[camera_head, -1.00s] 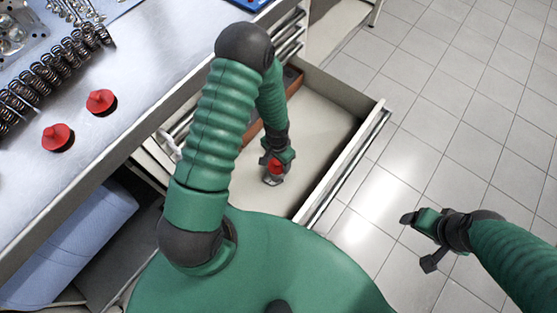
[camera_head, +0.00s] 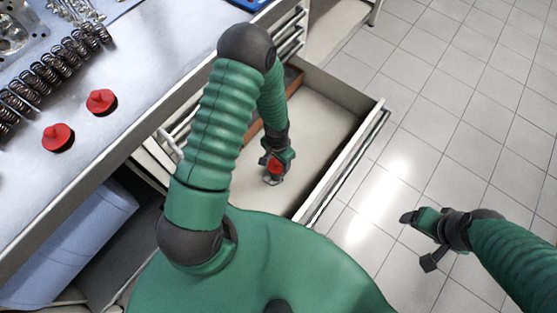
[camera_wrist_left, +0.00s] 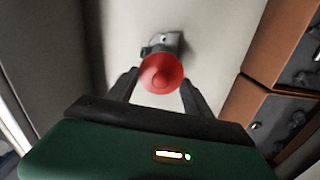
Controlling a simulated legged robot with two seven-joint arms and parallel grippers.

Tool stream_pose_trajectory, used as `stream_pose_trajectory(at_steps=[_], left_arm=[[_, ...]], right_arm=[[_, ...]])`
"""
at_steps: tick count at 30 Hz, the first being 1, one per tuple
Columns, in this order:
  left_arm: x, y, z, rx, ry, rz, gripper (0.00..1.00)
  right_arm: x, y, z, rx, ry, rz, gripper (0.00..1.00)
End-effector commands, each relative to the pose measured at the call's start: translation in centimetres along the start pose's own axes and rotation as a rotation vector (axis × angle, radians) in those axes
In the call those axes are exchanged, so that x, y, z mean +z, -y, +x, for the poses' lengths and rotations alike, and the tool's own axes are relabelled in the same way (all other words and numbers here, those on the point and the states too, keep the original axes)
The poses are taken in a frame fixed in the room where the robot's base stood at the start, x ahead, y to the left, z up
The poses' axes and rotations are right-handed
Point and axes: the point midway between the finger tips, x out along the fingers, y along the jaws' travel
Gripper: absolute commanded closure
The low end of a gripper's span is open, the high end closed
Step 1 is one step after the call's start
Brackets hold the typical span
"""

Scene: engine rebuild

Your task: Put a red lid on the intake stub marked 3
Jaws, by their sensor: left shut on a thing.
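My left gripper (camera_head: 277,163) reaches down into the open drawer. It is shut on a red lid (camera_wrist_left: 162,73), which sits between its fingers in the left wrist view. A small grey metal piece (camera_wrist_left: 168,43) shows just beyond the lid; I cannot tell whether they touch. Two more red lids, one nearer (camera_head: 58,137) and one farther (camera_head: 101,101), stand on the workbench at the left. My right gripper (camera_head: 418,239) hangs over the floor at the right, open and empty. No stub marked 3 can be made out.
The open drawer (camera_head: 318,125) has a pale, mostly bare floor and raised walls. Brown compartments (camera_wrist_left: 265,52) with metal parts line one side. Springs (camera_head: 55,70) and engine parts lie on the workbench (camera_head: 150,65). The tiled floor at right is clear.

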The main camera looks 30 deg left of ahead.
Motion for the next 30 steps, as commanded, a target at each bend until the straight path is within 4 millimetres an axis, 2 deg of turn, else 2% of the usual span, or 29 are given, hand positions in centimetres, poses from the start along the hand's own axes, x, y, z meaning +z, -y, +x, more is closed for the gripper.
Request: stream_pose_trajectory(at_steps=[18,19,24,30], left_arm=[[0.0,0.02,0.34,0.0,0.0,0.0,0.85],[0.0,0.01,0.34,0.0,0.0,0.0,0.4],[0.01,0.01,0.33,0.0,0.0,0.0,0.17],[0.01,0.01,0.33,0.0,0.0,0.0,0.16]], right_arm=[[-0.01,0.0,-0.05,0.0,0.0,0.0,0.25],[-0.01,0.0,-0.05,0.0,0.0,0.0,0.25],[-0.01,0.0,-0.05,0.0,0.0,0.0,0.25],[-0.01,0.0,-0.05,0.0,0.0,0.0,0.25]])
